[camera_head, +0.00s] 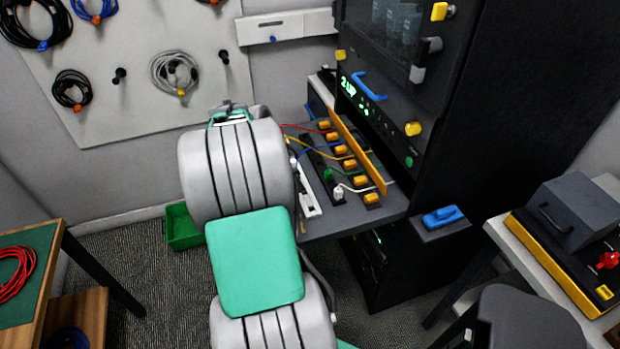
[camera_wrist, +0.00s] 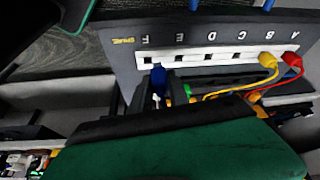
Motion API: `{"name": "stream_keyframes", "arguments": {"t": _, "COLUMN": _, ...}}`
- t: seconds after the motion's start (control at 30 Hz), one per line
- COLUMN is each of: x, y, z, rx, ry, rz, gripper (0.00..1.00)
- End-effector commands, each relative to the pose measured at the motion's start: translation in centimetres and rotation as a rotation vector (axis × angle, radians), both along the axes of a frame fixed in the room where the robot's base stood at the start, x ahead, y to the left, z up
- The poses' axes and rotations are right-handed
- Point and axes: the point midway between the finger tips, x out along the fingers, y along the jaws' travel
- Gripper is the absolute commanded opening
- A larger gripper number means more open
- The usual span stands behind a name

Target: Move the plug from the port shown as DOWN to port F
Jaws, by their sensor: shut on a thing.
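In the wrist view a white port strip (camera_wrist: 222,56) runs across a dark panel, its letters upside down, F to A from left to right. Port F (camera_wrist: 147,60) shows dark and empty, as do E, D and C. A yellow plug (camera_wrist: 268,60) sits at B and a red plug (camera_wrist: 291,60) at A. My gripper (camera_wrist: 160,88) is shut on a blue plug (camera_wrist: 158,74). The plug's tip is just below and slightly right of port F; I cannot tell whether it touches the strip. In the head view my arm hides the gripper.
In the head view yellow blocks (camera_head: 349,164) with coloured cables line the shelf. A green plug (camera_head: 328,175) and a white plug (camera_head: 338,195) stand near them. An orange plate (camera_head: 356,150) rises behind. A green display (camera_head: 348,86) glows on the black rack; its full text is hard to read.

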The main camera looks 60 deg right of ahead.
Motion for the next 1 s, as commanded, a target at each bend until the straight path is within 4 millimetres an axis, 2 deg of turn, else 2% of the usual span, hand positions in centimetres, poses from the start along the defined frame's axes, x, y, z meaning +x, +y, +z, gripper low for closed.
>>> {"name": "stream_keyframes", "arguments": {"t": 0.03, "x": -1.7, "y": -0.8, "z": 0.0, "rx": 0.001, "ry": 0.001, "rz": -0.073, "gripper": 0.00}}
{"name": "stream_keyframes", "arguments": {"t": 0.1, "x": -3.3, "y": -1.4, "z": -0.3, "rx": 0.000, "ry": 0.001, "rz": -0.144, "gripper": 0.00}}
{"name": "stream_keyframes", "arguments": {"t": 0.2, "x": -4.3, "y": -1.8, "z": -0.7, "rx": 0.001, "ry": 0.000, "rz": -0.194, "gripper": 0.00}}
{"name": "stream_keyframes", "arguments": {"t": 0.37, "x": -4.4, "y": -1.8, "z": -1.5, "rx": 0.001, "ry": -0.001, "rz": -0.199, "gripper": 0.00}}
{"name": "stream_keyframes", "arguments": {"t": 0.7, "x": -4.3, "y": -1.8, "z": -4.6, "rx": 0.001, "ry": 0.000, "rz": -0.195, "gripper": 0.00}}
{"name": "stream_keyframes", "arguments": {"t": 1.0, "x": -4.3, "y": -1.8, "z": -4.9, "rx": 0.000, "ry": -0.002, "rz": -0.194, "gripper": 0.00}}
